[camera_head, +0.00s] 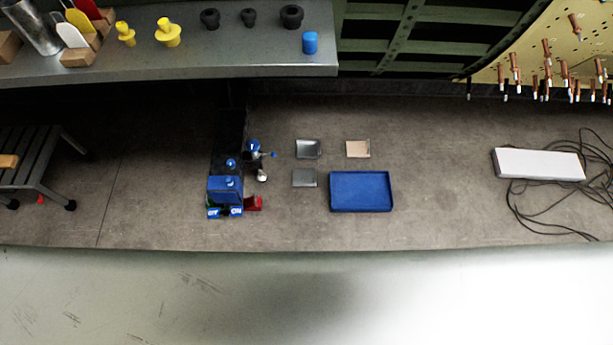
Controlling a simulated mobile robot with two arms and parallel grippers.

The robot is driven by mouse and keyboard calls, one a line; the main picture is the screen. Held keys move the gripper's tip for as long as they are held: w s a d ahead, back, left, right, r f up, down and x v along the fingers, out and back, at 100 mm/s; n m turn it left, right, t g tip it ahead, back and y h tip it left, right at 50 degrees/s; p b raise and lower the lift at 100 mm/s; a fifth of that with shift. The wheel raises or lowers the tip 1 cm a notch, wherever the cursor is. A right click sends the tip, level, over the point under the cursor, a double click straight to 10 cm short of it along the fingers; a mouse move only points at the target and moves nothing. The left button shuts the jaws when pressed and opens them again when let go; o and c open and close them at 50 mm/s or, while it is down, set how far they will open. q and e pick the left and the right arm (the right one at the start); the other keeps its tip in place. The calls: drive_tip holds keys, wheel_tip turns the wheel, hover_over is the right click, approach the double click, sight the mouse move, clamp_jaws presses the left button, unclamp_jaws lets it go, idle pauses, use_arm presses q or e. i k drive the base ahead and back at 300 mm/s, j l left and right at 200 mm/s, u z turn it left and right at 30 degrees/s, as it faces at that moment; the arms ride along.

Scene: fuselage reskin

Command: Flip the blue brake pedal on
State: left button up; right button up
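A small cart-like unit (226,189) with blue and black parts stands on the grey-brown floor left of centre. At its near end are two small blue pieces with pale markings, a left one (213,212) and a right one (236,211). They look like pedals, but they are too small to tell which is the brake pedal or whether it is flipped on. A red piece (253,203) sits beside them on the right. Neither of my grippers is in view.
A blue tray (361,191) and several small flat plates lie right of the unit. A white box (539,163) with loose black cables lies far right. A metal shelf (250,62) spans the upper left. A grey step stool (30,160) stands at left.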

sight(235, 211)
drive_tip(key=u, duration=1.05)
